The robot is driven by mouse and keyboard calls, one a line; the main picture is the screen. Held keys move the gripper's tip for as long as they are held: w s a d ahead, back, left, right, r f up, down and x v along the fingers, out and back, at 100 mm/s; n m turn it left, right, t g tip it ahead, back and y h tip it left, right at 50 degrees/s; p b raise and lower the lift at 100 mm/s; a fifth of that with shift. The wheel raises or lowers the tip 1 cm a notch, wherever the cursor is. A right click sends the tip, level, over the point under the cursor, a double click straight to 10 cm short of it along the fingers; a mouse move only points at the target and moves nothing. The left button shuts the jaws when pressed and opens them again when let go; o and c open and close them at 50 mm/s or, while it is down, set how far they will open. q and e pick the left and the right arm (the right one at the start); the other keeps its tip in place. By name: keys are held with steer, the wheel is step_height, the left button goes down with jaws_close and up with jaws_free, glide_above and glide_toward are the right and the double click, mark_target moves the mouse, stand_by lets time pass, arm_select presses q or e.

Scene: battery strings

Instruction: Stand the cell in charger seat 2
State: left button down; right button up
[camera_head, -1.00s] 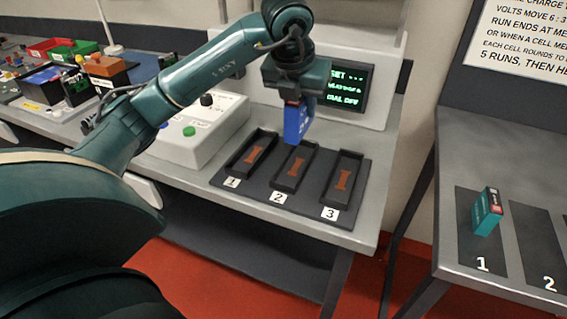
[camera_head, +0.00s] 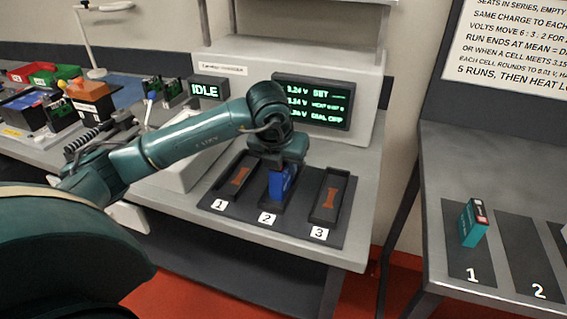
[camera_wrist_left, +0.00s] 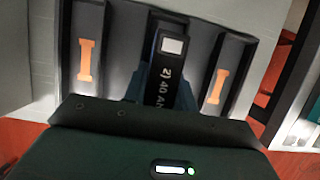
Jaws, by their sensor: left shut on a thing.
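The blue cell (camera_head: 283,183) is upright in charger seat 2 (camera_head: 264,205), the middle of three seats in the dark charger tray. My left gripper (camera_head: 280,165) is shut on its upper part from above. In the left wrist view the cell's dark top, with a pale square and printed lettering (camera_wrist_left: 168,75), lies between the gripper's fingers and in line with the middle seat. Whether its base touches the seat floor is hidden. Seat 1 (camera_head: 238,177) and seat 3 (camera_head: 330,196) are empty, each with an orange-brown contact strip. My right gripper is not in view.
A charger screen (camera_head: 315,101) and an IDLE display (camera_head: 208,89) stand behind the tray. A teal cell (camera_head: 473,223) stands on mat 1 of the right table. Bins and small gear crowd the bench at left.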

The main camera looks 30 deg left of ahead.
arm_select(q)
steer(key=shift+f, duration=0.1)
steer(key=c, duration=1.5)
jaws_free()
steer(key=o, duration=0.4)
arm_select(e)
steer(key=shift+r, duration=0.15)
arm_select(q)
steer(key=shift+r, duration=0.2)
steer(key=v, duration=1.2)
steer(key=shift+s, duration=0.1)
steer(key=shift+f, duration=0.1)
